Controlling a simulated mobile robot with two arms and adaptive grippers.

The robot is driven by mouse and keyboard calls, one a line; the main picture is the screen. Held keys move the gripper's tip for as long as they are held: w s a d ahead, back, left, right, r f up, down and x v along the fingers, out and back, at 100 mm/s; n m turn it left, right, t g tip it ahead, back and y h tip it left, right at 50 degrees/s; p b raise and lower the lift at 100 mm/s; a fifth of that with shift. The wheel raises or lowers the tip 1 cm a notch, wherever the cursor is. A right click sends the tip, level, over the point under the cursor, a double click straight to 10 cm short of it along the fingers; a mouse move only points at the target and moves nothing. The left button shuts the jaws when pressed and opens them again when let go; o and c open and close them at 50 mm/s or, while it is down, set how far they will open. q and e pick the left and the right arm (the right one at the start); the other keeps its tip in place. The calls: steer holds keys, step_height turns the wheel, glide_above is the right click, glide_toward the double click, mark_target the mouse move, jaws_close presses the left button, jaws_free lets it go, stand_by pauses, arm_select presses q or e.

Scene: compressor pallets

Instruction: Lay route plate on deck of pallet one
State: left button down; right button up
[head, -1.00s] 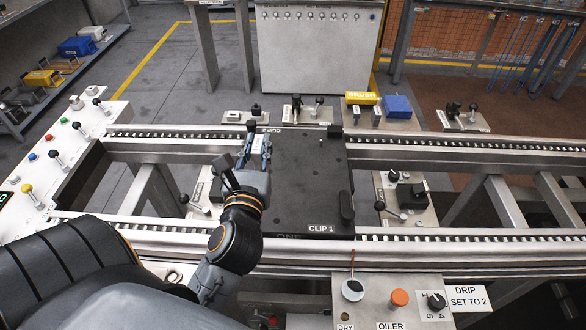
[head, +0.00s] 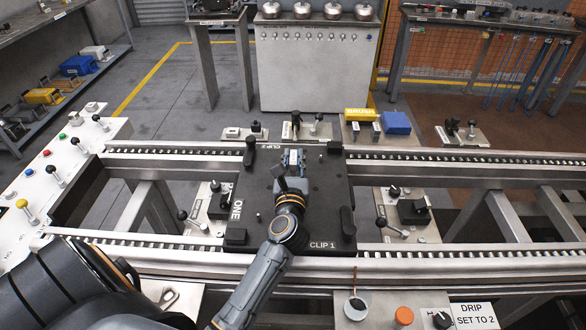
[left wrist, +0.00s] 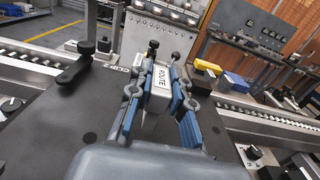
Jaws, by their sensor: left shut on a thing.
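The route plate (left wrist: 160,82) is a light plate with the word ROUTE on its face. In the left wrist view it stands between the blue-padded fingers of my left gripper (left wrist: 160,105), which is shut on it. In the head view my left gripper (head: 291,170) is over the black deck of pallet one (head: 285,215), towards its far part. The deck carries ONE, CLIP 1 and CLIP 2 labels. I cannot tell whether the plate touches the deck. My right gripper is not in view.
Clip 1 (head: 347,222) is a black lever at the deck's near right, and clip 2 (head: 249,152) is at its far left. Roller rails (head: 480,167) run left and right of the pallet. An oiler box (head: 385,312) stands in front. A yellow block (head: 360,114) lies behind.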

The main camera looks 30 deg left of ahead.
arm_select(q)
step_height(320, 180, down, 2)
steer(key=shift+f, duration=0.2)
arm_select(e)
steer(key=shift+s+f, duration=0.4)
arm_select(q)
steer(key=shift+f, duration=0.15)
steer(key=c, duration=1.3)
jaws_free()
steer(key=shift+b, duration=0.3)
steer(key=shift+o, duration=0.4)
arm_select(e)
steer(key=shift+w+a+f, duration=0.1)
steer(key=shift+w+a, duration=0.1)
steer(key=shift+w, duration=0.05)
